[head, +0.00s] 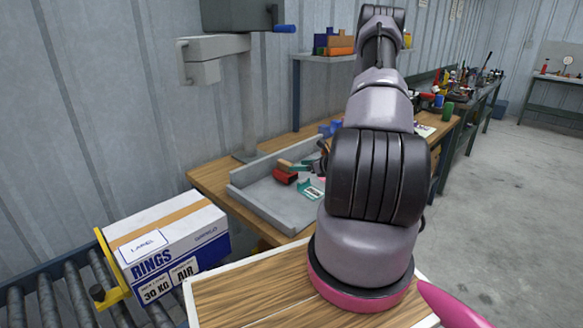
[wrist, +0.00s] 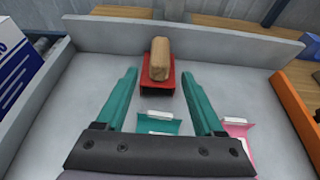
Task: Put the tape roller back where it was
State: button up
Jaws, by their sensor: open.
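A red piece with a tan, rounded block or roll on it (wrist: 160,62), probably the tape roller, lies in the grey tray (wrist: 95,75). In the head view its red part (head: 284,177) shows in the tray's middle. My gripper (wrist: 160,76) has two teal fingers, open, with their tips on either side of the red piece's near end. I cannot tell whether they touch it. Nothing is seen gripped. In the head view my arm hides most of the gripper.
A teal piece with white parts (wrist: 157,123) lies between my fingers, nearer the palm. A pink piece (wrist: 238,130) lies to the right. An orange object (wrist: 297,105) borders the right side. A RINGS box (head: 165,245) stands left of the tray (head: 262,208). The tray has raised walls.

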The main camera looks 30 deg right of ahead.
jog(key=s+a+r+n+g+y, duration=0.35)
jog(key=a+r+n, duration=0.55)
jog(key=r, duration=0.4)
jog(key=s+a+r+n+g+y, duration=0.2)
jog(key=s+a+r+n+g, duration=0.3)
jog(key=a+r, duration=0.7)
jog(key=s+r+n+t+h, duration=0.3)
jog(key=s+r+n+h, duration=0.5)
jog(key=s+r+n, duration=0.5)
jog(key=s+r, duration=0.4)
jog(key=s, duration=0.3)
jog(key=shift+s+n, duration=0.25)
jog(key=shift+n, duration=0.15)
jog(key=shift+a+r, duration=0.1)
jog(key=shift+a, duration=0.05)
